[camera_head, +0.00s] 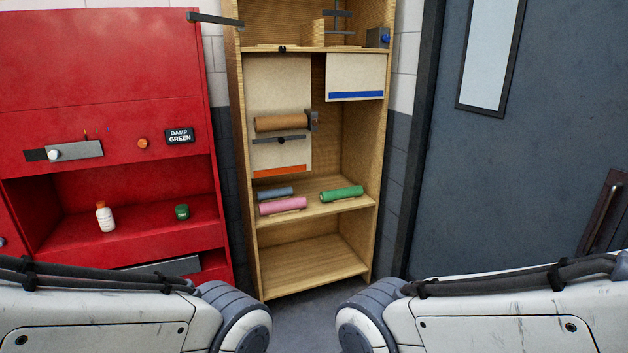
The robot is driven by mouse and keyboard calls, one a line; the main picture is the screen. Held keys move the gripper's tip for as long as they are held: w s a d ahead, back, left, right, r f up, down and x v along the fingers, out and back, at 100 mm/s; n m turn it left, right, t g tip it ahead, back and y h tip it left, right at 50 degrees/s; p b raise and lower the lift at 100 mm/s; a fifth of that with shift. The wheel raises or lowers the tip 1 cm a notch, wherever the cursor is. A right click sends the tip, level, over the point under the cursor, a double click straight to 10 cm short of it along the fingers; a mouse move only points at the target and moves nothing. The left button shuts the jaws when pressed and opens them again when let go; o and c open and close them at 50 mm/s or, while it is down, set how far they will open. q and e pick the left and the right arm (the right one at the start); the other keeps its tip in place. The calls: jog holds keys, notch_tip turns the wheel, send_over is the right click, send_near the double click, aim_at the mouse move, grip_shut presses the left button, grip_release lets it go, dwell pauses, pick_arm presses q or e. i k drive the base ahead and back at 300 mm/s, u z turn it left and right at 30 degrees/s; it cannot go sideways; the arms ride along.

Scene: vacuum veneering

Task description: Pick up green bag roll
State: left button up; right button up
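The green bag roll (341,194) lies on its side on the middle shelf (318,212) of the wooden cabinet, towards the right, on a small light wooden support. A pink roll (283,206) lies to its left, nearer the shelf's front, and a grey-blue roll (276,193) lies behind the pink one. Parts of both my arms show at the bottom left and bottom right, well short of the cabinet. Neither of my grippers is in view.
A brown roll (281,122) hangs above the shelf on a holder. A red cabinet (100,130) at left holds a white bottle (105,217) and a green jar (182,211). A grey door (520,160) stands at right. The lowest shelf (312,266) is empty.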

aim_at(353, 191)
jog(key=i, duration=3.75)
